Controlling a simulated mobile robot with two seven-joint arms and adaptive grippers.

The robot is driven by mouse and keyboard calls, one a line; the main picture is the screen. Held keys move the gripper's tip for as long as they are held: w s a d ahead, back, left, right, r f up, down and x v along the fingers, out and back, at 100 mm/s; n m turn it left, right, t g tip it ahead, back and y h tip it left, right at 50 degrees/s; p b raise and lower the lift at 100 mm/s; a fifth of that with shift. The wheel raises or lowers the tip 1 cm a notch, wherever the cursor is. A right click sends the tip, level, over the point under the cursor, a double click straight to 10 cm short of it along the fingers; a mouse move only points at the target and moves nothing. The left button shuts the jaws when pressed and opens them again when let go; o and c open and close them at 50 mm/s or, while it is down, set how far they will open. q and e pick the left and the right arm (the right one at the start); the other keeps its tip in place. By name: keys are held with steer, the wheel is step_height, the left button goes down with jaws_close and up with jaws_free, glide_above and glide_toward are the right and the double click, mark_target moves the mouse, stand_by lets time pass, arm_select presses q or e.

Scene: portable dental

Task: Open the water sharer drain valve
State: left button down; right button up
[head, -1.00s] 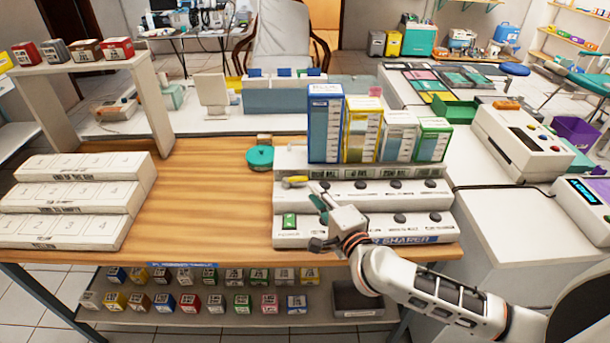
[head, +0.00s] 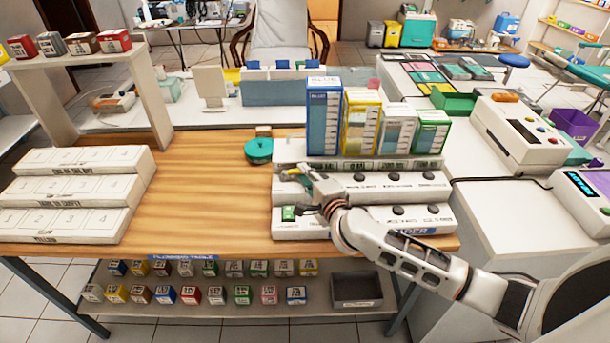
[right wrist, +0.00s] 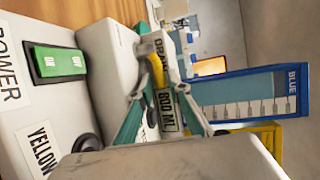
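The water sharer (head: 330,223) is a white stepped unit with rows of dark knobs, on the right of the wooden table. The yellow drain valve lever (head: 291,171) is at the left end of its upper step, partly hidden by my gripper. My right gripper (head: 294,174) is at the lever. In the right wrist view its teal-padded fingers (right wrist: 160,108) stand apart, with a yellow part (right wrist: 157,74) beyond and between them. Contact with the lever cannot be told. A green power switch (head: 289,214) is on the lower step. My left gripper is not in view.
Blue (head: 323,118), yellow, white and green tanks stand on top of the unit, close to my gripper. A round teal container (head: 259,150) is just left of it. White stepped boxes (head: 75,190) are at the far left. The middle of the table is clear.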

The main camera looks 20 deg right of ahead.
mark_target(296, 192)
jaws_close()
steer(key=shift+s+a+h, duration=0.1)
steer(key=shift+h, duration=0.2)
steer(key=m+h, duration=0.1)
steer(key=h, duration=0.1)
steer(key=s+a+m+h, duration=0.1)
steer(key=m, duration=0.1)
steer(key=shift+a+h, duration=0.2)
steer(key=shift+h, duration=0.2)
steer(key=m+h, duration=0.1)
steer(key=a+m+g+h, duration=0.1)
steer(key=h, duration=0.1)
steer(key=s+m+h, duration=0.1)
steer(key=m, duration=0.1)
steer(key=shift+a+g+h, duration=0.25)
steer(key=shift+g+h, duration=0.15)
steer(key=shift+a+h, duration=0.1)
steer(key=shift+h, duration=0.2)
steer(key=shift+m, duration=0.3)
